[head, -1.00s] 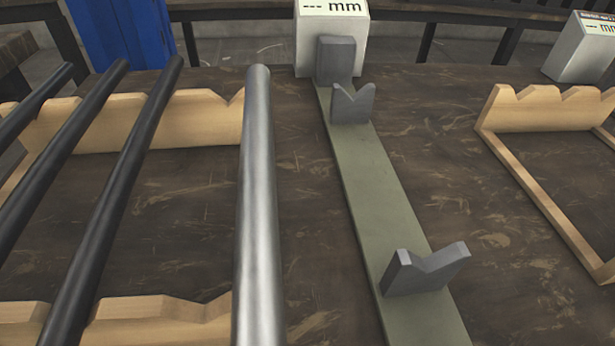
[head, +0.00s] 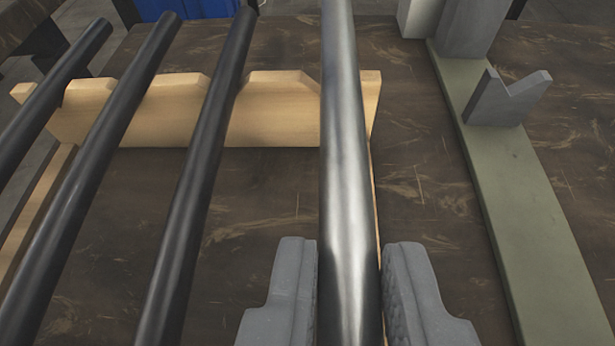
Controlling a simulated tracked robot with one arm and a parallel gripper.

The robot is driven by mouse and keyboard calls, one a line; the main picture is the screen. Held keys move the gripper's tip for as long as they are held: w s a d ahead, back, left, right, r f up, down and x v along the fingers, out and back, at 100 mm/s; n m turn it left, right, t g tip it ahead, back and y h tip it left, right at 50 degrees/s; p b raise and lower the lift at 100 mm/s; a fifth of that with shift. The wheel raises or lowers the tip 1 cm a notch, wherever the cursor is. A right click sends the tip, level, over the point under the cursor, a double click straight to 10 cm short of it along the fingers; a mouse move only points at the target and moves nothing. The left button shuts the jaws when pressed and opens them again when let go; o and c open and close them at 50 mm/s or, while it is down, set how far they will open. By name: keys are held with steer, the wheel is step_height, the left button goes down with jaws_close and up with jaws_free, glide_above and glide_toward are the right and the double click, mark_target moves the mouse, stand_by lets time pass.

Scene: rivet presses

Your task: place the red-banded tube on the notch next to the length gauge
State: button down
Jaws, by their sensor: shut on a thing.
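A bright silver tube (head: 344,140) runs lengthwise through the middle of the head view. No red band shows on its visible part; both ends are out of view. My gripper (head: 348,285) is shut on this tube, with one grey finger on each side of it. The tube passes over the right part of a wooden notched rack (head: 260,112); I cannot tell whether it rests there or is lifted. The length gauge, a green bar (head: 520,200), lies to the right, with a grey V-notch (head: 505,98) and a grey end block (head: 472,25).
Several black tubes (head: 205,165) lie side by side across the wooden rack to the left. The dark table (head: 430,190) is bare between the silver tube and the gauge. A blue object (head: 190,8) stands beyond the table.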

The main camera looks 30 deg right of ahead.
mark_target(331, 288)
steer(key=shift+w+d, duration=0.2)
steer(key=shift+w, duration=0.3)
steer(key=shift+w+d, duration=0.15)
steer(key=shift+w, duration=0.3)
steer(key=shift+w+f, duration=0.2)
step_height(331, 288, down, 3)
steer(key=shift+f+b, duration=0.1)
steer(key=shift+b, duration=0.6)
steer(key=c, duration=1.3)
jaws_free()
steer(key=shift+s, duration=0.1)
steer(key=shift+c, duration=0.2)
steer(key=shift+s, duration=0.1)
steer(key=p+v, duration=0.2)
steer(key=v, duration=0.9)
steer(key=shift+s+a+r, duration=0.2)
steer(key=shift+s, duration=0.1)
